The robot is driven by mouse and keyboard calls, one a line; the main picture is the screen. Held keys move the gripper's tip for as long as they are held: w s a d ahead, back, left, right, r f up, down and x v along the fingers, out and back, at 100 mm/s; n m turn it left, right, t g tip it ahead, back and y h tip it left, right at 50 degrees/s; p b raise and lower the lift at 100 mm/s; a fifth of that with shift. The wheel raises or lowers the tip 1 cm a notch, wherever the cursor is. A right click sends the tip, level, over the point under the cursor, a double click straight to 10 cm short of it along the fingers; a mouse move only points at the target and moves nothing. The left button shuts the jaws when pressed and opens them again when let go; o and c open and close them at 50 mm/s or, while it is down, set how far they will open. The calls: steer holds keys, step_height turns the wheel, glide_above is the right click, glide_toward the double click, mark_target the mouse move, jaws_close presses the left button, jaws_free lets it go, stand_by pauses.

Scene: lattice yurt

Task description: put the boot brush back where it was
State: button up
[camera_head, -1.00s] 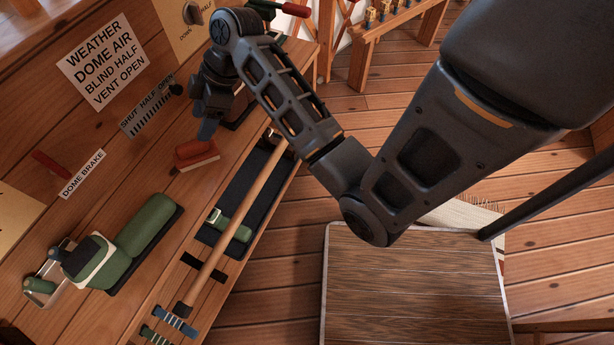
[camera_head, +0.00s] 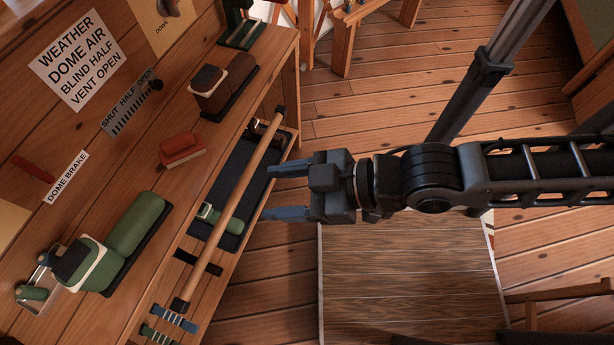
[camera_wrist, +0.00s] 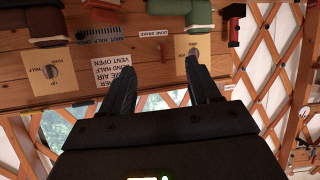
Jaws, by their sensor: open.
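A red block with a paler lower edge (camera_head: 183,150), which looks like the boot brush, lies on the wooden bench between the lever labels and a dark tray. Nothing holds it. My gripper (camera_head: 268,192) is open and empty, to the right of the brush and apart from it, with its fingers pointing left toward the bench's front edge. In the wrist view my gripper (camera_wrist: 160,66) shows two spread fingers with nothing between them. I cannot make out the brush for sure in the wrist view.
A long wooden handle (camera_head: 237,203) lies along the bench's front edge, over the dark tray (camera_head: 258,150). A green boot-like shape (camera_head: 137,225) and a brown one (camera_head: 222,85) stand on either side of the brush. A wood-topped table (camera_head: 405,275) is below my arm.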

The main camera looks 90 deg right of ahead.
steer(key=s+a+r+t+y, duration=0.1)
steer(key=s+r, duration=0.2)
steer(key=r, duration=0.3)
steer(key=shift+s+a+t, duration=0.25)
steer(key=shift+a+t, duration=0.1)
steer(key=shift+t, duration=0.05)
